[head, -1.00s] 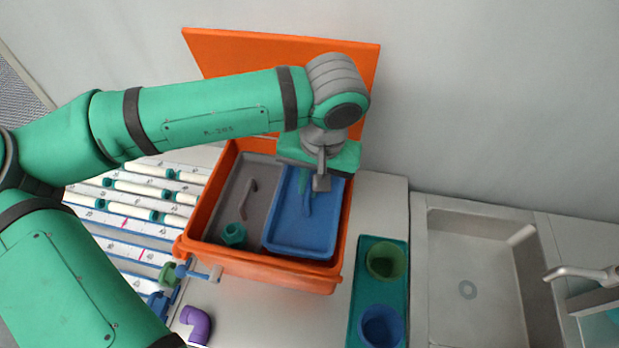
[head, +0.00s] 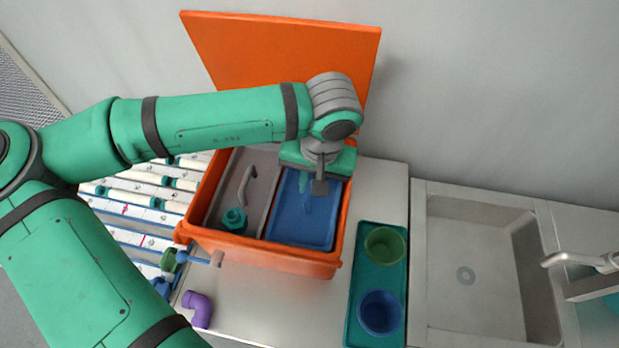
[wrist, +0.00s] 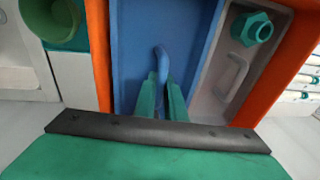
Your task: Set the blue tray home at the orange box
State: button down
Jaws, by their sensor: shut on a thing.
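The blue tray (head: 288,222) sits inside the right half of the orange box (head: 262,254), beside a grey tray. In the wrist view the blue tray (wrist: 130,55) fills the middle, between the orange wall (wrist: 98,50) and the grey tray. My gripper (wrist: 161,92) is shut on the tray's upright blue handle. In the head view my gripper (head: 308,192) reaches down into the box, and my wrist hides the tray's far end. Whether the tray rests fully on the box floor I cannot tell.
The grey tray (head: 262,185) holds a grey handle and a teal nut (head: 234,220). The box's orange lid (head: 270,50) stands open behind. A teal rack (head: 367,255) with green and blue cups stands right, then a sink (head: 470,240). A purple elbow (head: 198,308) lies in front.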

aim_at(315, 200)
jog(key=shift+f, duration=1)
jog(key=shift+f, duration=0.3)
jog(key=c, duration=1.7)
grip_release()
jog(key=shift+c, duration=0.2)
notch_tip(315, 200, up, 11)
jog(key=s+d, duration=0.1)
jog(key=shift+s+f, duration=0.15)
jog(key=shift+s, duration=0.05)
jog(key=shift+d, duration=0.1)
